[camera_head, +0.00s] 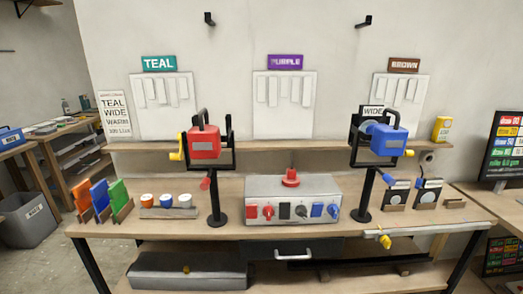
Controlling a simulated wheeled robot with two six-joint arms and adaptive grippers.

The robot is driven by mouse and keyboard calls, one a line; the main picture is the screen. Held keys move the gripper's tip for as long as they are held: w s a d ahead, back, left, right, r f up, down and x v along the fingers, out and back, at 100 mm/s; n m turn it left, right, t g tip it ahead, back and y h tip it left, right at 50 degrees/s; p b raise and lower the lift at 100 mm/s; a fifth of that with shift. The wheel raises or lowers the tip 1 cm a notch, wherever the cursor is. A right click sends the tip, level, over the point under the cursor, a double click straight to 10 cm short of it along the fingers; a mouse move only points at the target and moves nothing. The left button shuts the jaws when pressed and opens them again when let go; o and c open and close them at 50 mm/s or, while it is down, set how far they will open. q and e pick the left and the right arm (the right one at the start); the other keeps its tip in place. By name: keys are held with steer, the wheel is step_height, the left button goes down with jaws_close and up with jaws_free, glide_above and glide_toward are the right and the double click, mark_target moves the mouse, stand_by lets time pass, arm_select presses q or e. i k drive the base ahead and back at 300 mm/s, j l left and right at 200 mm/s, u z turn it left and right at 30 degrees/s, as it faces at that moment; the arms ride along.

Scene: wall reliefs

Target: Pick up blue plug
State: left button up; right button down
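Several blue parts show in the head view and I cannot tell for sure which is the blue plug. A blue plug-like piece (388,179) is below the blue crank box (388,140), by the stand on the right. Two more blue pieces, a left one (317,210) and a right one (333,212), are on the front of the grey panel box (262,187). A similar red piece (206,183) is below the red crank box (203,142) on the left stand. Neither of my grippers is in view.
The wooden bench (152,226) holds orange, blue and green upright panels (101,196) and several small cups (165,200) at left. A yellow piece (385,240) is at the front edge. A grey bin (30,219) stands at far left. A screen (504,147) is at far right.

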mark_target(419, 181)
steer(key=j+z, duration=0.2)
steer(key=z, duration=0.3)
steer(key=j+z, duration=0.25)
steer(key=z, duration=0.2)
steer(key=j+z, duration=0.25)
steer(key=z, duration=0.25)
steer(key=i+l+u, duration=0.1)
steer(key=i+l, duration=0.15)
steer(key=l, duration=0.2)
steer(key=i+l+u, duration=0.1)
steer(key=i+l, duration=0.15)
steer(key=l, duration=0.2)
steer(key=i+l+u, duration=0.1)
steer(key=l, duration=0.35)
steer(key=i+l+u, duration=0.1)
steer(key=i+l, duration=0.2)
steer(key=l, duration=0.2)
steer(key=i+l+u, duration=0.1)
steer(key=l, duration=0.4)
steer(key=i+l+u, duration=0.1)
steer(key=i+l, duration=0.15)
steer(key=l, duration=0.25)
steer(key=i+l+u, duration=0.1)
steer(key=l, duration=0.4)
steer(key=i+l+u, duration=0.1)
steer(key=l, duration=0.45)
steer(key=i, duration=0.1)
